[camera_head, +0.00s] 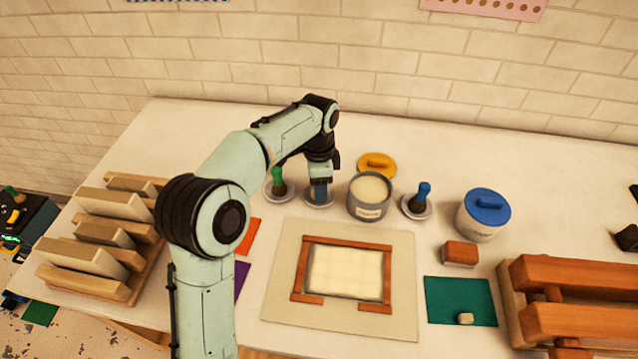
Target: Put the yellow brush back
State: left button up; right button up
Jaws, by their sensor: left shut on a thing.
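My left gripper (320,188) points down over a small pale dish (319,204) behind the printing frame. It is shut on what seems to be the yellow brush, which the fingers and wrist hide; I see no yellow handle. I cannot tell whether the brush touches the dish. A green-handled brush (278,179) stands on its own dish just to the left. A blue-handled brush (424,191) stands on a dish further right. My right gripper is not in view.
An open grey tub (369,198) stands close to the gripper's right, with a yellow lid (377,165) behind it. A blue-lidded tub (484,212) is further right. A wooden frame (300,268) lies in front. A wooden rack (130,293) stands left.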

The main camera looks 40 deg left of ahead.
pick_arm(q)
jog(key=shift+f, duration=0.15)
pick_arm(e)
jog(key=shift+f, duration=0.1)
pick_arm(q)
jog(key=o, duration=1.5)
jog(key=shift+o, duration=0.2)
jog(key=shift+r+p, duration=1.9)
jog(key=shift+r, duration=0.6)
jog(key=shift+r+p, duration=1.4)
jog(key=shift+r, duration=0.7)
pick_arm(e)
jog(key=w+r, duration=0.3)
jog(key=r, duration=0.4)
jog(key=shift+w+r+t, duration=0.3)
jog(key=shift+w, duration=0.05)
pick_arm(q)
jog(key=shift+f, duration=0.1)
